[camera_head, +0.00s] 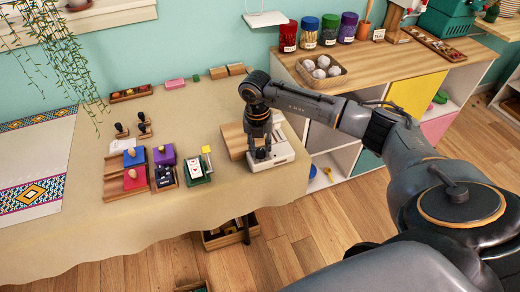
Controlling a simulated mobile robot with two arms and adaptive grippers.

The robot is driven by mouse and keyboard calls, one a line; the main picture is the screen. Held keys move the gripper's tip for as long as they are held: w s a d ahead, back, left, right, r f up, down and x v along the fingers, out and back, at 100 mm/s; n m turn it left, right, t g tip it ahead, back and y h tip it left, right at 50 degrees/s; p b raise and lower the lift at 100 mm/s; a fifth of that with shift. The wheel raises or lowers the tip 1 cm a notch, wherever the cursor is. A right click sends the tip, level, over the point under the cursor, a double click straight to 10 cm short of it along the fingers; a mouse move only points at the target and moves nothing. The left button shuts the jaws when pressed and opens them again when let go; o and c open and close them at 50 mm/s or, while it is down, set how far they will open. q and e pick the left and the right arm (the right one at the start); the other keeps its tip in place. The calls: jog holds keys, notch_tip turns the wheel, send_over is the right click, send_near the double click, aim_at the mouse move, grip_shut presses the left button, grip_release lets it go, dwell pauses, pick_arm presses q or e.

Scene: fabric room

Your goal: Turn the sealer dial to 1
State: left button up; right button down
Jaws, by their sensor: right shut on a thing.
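The sealer (285,148) is a white, low machine at the right end of the cloth-covered table, with a wooden board (234,141) beside it on the left. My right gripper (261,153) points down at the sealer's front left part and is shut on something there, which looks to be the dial. The gripper's fingers hide the dial and any numbers on it, so its setting cannot be read. My left gripper is not in view.
Left of the sealer stand a green card holder (195,169), a purple box (164,156) and a red box (134,178) on wooden trays. A shelf unit (410,62) with jars adjoins at the right. The table's front is mostly clear.

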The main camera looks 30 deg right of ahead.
aim_at(259, 152)
jog(key=n+b, duration=0.1)
jog(key=n, duration=0.3)
jog(key=shift+n+b, duration=0.55)
jog(key=shift+n, duration=0.75)
jog(key=c, duration=1.1)
grip_release()
jog(key=shift+o, duration=0.2)
jog(key=shift+r, duration=0.1)
notch_tip(259, 152, up, 12)
jog(key=shift+a, duration=0.3)
